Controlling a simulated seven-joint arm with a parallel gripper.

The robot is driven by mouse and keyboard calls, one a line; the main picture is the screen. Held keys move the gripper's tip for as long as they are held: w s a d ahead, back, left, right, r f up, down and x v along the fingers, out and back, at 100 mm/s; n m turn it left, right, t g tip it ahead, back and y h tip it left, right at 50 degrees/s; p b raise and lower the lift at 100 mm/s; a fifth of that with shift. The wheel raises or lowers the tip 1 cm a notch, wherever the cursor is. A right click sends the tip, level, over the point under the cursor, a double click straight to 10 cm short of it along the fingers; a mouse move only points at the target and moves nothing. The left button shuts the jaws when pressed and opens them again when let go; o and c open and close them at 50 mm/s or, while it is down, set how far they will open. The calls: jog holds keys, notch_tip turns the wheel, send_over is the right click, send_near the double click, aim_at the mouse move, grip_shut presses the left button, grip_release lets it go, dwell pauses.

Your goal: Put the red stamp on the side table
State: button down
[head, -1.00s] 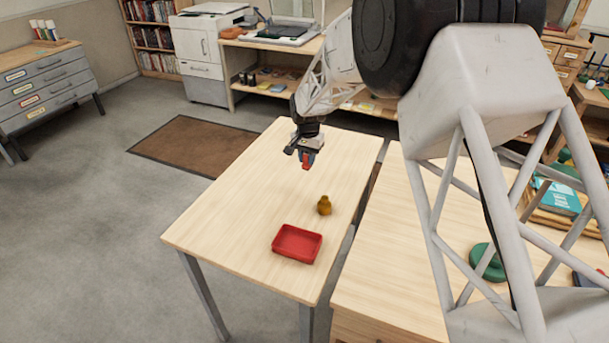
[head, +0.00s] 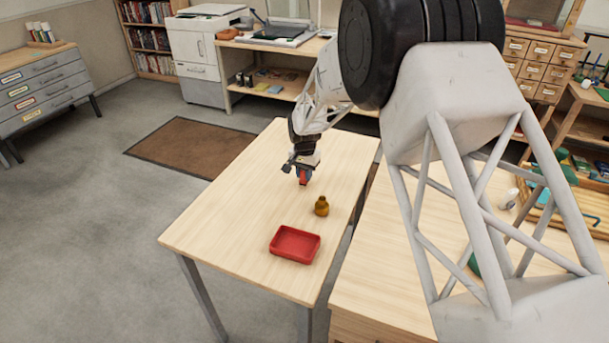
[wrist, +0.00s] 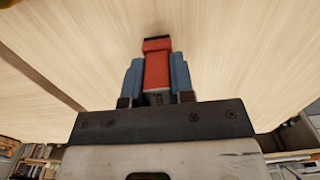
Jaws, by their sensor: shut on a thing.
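My gripper (head: 303,176) is over the far part of the side table (head: 230,215) in the head view. It is shut on the red stamp (wrist: 157,70), which sits between the two blue fingers in the wrist view. The stamp has a dark end pointing away from the gripper. In the head view the stamp's lower end is close to the table top; I cannot tell whether it touches.
A red tray (head: 295,244) and a small brown-yellow jar (head: 321,206) stand on the same table, nearer the front. The table's left part is clear. A second wooden table (head: 375,285) stands to the right, beyond a narrow gap.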

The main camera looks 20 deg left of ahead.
jog(key=shift+f, duration=0.4)
jog(key=shift+f, duration=0.15)
jog(key=c, duration=1)
grip_release()
jog(key=shift+o, duration=0.2)
jog(key=shift+r, duration=0.2)
notch_tip(320, 180, up, 12)
jog(key=shift+f, duration=0.1)
